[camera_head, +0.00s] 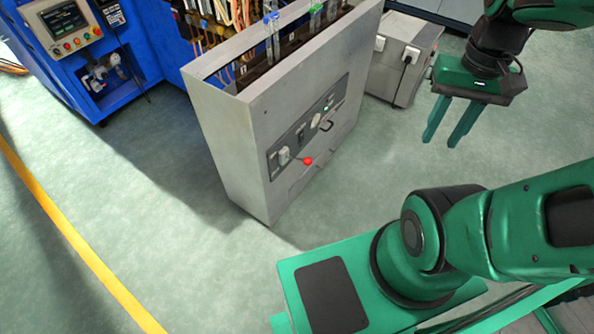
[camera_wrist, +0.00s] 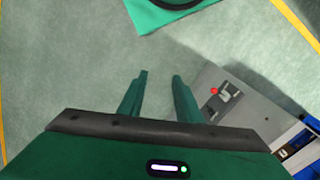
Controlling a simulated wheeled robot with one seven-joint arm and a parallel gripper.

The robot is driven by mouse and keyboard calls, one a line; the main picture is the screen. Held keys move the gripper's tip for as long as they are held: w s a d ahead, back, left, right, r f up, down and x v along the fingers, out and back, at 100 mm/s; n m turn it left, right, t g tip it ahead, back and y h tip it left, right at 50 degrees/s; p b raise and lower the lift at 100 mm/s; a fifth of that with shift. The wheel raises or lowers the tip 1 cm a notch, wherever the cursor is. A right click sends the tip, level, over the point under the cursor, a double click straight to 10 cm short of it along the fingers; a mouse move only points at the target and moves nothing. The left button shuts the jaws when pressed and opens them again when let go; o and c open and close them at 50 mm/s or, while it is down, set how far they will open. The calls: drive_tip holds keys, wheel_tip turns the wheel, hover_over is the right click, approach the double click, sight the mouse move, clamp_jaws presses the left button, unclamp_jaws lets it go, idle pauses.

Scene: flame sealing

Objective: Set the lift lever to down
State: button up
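The lift lever has a red ball knob (camera_head: 308,161) on the control panel (camera_head: 300,138) of the grey machine cabinet (camera_head: 235,140). Its short arm runs from the panel's left part to the knob, which sticks out to the right and slightly down. The knob also shows in the wrist view (camera_wrist: 214,91), right of my fingers. My gripper (camera_head: 441,142) is open and empty, in the air to the right of the cabinet, well apart from the lever. Its two fingers point down in the head view. They also show apart in the wrist view (camera_wrist: 160,75).
A grey box (camera_head: 395,75) with white plugs stands behind the cabinet. A blue machine (camera_head: 130,50) with a screen is at the upper left. Clear tubes (camera_head: 273,40) stand at the cabinet top. Green floor (camera_head: 400,155) is free between cabinet and gripper.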

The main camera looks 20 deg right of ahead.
drive_tip(key=shift+s, duration=0.1)
drive_tip(key=shift+o, duration=1.6)
drive_tip(key=shift+s+r, duration=0.15)
drive_tip(key=shift+s, duration=0.25)
drive_tip(key=n+t+y, duration=0.3)
drive_tip(key=n, duration=1.4)
hover_over(309, 159)
drive_tip(key=s+d, duration=0.2)
drive_tip(key=d, duration=0.1)
wheel_tip(309, 159, down, 29)
drive_tip(key=shift+y, duration=0.3)
drive_tip(key=x, duration=1)
drive_tip(key=shift+a, duration=0.1)
